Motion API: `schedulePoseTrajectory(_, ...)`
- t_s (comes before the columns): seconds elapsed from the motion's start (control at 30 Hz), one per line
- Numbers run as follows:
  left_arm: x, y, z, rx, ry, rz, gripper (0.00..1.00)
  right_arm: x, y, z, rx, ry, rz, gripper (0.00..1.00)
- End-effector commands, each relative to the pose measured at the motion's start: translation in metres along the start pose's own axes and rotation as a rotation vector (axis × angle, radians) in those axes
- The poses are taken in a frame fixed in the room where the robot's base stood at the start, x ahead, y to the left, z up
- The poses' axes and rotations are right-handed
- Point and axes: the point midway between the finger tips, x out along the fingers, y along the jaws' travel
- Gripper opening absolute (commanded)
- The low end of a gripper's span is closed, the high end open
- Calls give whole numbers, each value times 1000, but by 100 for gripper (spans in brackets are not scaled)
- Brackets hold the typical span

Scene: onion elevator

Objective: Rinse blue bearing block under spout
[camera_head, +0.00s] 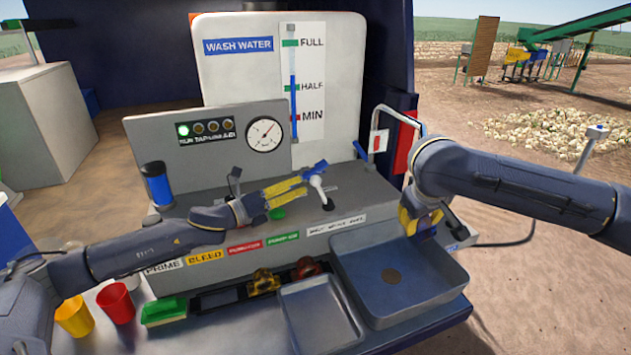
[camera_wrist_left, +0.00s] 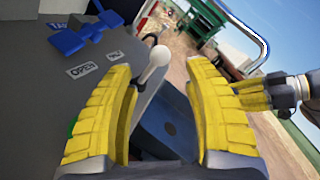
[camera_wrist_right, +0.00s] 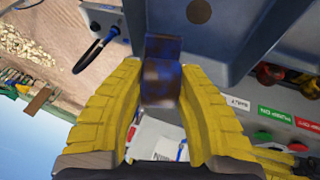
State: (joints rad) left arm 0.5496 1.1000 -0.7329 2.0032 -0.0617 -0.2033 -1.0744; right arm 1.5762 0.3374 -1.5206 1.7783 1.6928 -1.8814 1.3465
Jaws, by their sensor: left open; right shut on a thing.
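The blue bearing block (camera_wrist_right: 162,82) has brown patches in the right wrist view. My right gripper (camera_head: 419,222) is shut on it above the grey wash basin (camera_head: 446,286); the fingers hide part of the block (camera_head: 425,236) in the head view. My left gripper (camera_head: 302,185) is open and empty by a white-knobbed lever (camera_head: 316,182) on the grey console. In the left wrist view the knob (camera_wrist_left: 159,56) shows between the open fingers, with no clear contact. A blue tap handle (camera_wrist_left: 82,35) lies beside OPEN and PULL labels. I cannot see running water.
A bent metal pipe (camera_head: 398,113) rises behind the basin. A shallow grey tray (camera_head: 318,316) lies left of the basin. A green sponge (camera_head: 164,311), a red cup (camera_head: 115,302) and a yellow cup (camera_head: 74,317) stand at front left.

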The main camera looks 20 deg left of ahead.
Motion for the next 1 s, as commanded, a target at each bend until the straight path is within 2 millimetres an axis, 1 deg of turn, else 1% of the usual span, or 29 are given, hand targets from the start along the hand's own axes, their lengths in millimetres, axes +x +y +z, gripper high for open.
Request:
schedulePoseTrajectory(0.03, 7, -1, 1, 0, -1, -2, 52, -1, 0, -1, 0, 2, 1, 0)
schedulePoseTrajectory(0.3, 41, -1, 1, -1, -1, -1, 52, -1, 0, -1, 0, 2, 1, 0)
schedulePoseTrajectory(0.5, 62, -1, 0, -2, -1, -1, 52, -1, 0, -1, 0, 2, 1, 0)
schedulePoseTrajectory(0.73, 76, 0, 0, 0, 0, -1, 52, -1, 0, -1, 0, 2, 1, 0)
schedulePoseTrajectory(1.0, 78, 0, 0, -1, 1, 0, 52, -1, 0, -1, 0, 2, 1, 0)
